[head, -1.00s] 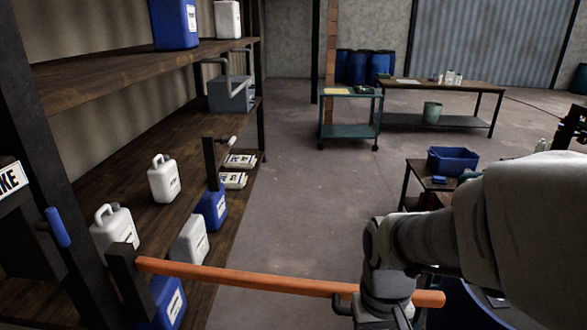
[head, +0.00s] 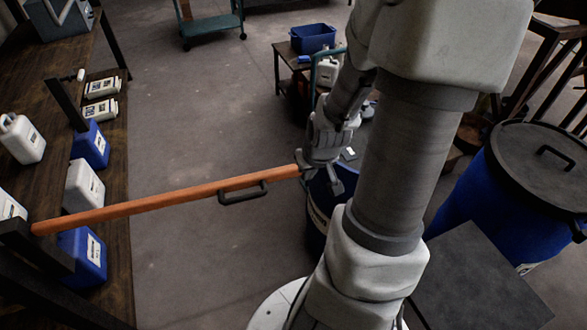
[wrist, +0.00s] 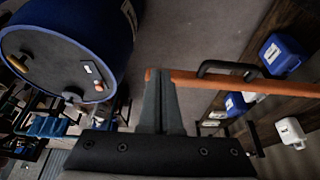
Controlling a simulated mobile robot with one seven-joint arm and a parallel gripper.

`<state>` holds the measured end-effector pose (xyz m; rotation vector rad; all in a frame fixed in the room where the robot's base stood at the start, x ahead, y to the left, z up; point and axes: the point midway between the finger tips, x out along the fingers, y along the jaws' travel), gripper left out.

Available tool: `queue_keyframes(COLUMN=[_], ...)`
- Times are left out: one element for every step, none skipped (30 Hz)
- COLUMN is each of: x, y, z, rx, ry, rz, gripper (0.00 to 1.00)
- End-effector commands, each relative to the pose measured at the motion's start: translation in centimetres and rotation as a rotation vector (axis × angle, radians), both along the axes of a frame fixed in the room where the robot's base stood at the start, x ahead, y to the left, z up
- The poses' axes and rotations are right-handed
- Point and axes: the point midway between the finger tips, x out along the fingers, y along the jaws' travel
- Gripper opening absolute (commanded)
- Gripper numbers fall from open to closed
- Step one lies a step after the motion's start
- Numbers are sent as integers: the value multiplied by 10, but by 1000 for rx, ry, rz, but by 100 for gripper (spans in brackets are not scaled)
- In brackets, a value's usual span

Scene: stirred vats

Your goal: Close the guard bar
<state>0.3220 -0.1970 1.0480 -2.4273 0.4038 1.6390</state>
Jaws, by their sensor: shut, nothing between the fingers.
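The guard bar (head: 165,200) is a long orange bar hinged at a dark bracket (head: 30,245) on the shelf at the left of the head view. It stands out from the shelf across the aisle, with a dark handle (head: 243,192) along its side. In the wrist view the bar (wrist: 205,82) runs right from my fingers. My gripper (head: 333,182) is at the bar's free end. Its fingers (wrist: 162,85) are shut and empty, and they cross the bar near its tip. I cannot tell whether they touch it. An upright dark post (head: 70,105) stands at the shelf's edge.
White jugs (head: 84,186) and blue jugs (head: 90,145) stand on the shelf (head: 112,205). A blue drum (wrist: 70,50) is close to my gripper. Another lidded blue drum (head: 510,180) stands at the right. Open floor (head: 200,110) lies between bar and shelf.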

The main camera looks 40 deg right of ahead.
Motion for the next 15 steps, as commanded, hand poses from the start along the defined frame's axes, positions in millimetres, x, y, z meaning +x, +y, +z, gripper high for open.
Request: queue_keyframes(x=[2, 4, 5, 7, 9, 11, 12, 14, 16, 18, 20, 22, 23, 25, 27], y=[0, 0, -1, -1, -2, -2, -2, -3, -4, -4, -5, -6, -6, -7, -7], z=[-9, -13, -18, -23, -27, -33, -37, -42, -48, -52, -55, -61, -66, -71, -76], rx=[1, 1, 0, 0, 0, 1, 2, 1, 1, 1, 2, 2, 1, 2, 2], ry=[1, 1, 1, 1, 1, 2, 2, 3, 3, 3, 2, 3, 3, 5, 5], rz=[3, 3, 2, 3, 4, 4, 5, 4, 5, 4, 5, 4, 4, 4, 4], gripper=[0, 0, 0, 0, 0, 0, 0, 0, 0, 0, 0, 0, 0, 0, 0])
